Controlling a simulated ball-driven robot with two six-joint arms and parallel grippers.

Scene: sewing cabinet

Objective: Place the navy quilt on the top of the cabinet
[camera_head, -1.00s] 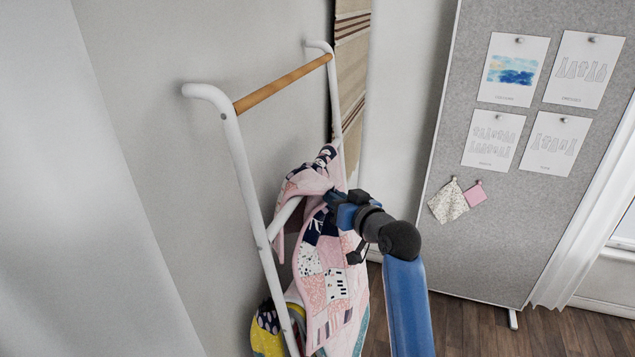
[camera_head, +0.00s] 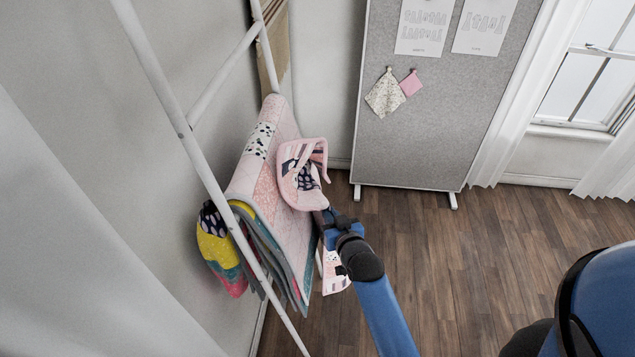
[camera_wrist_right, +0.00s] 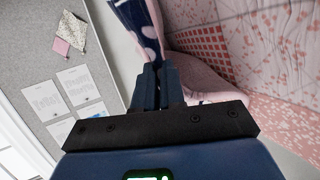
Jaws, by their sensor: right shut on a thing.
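A patchwork quilt with a pink border and navy patches (camera_head: 303,174) hangs bunched from my right gripper (camera_head: 324,216), in front of the rack. The cabinet and my left gripper are not in view.
A white ladder rack (camera_head: 186,130) leans on the left wall. A pale pink quilt (camera_head: 262,165) and a yellow and teal textile (camera_head: 216,252) hang low on it, close to the held quilt. A grey pinboard (camera_head: 430,125) stands behind. The wooden floor (camera_head: 450,255) is clear at the right.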

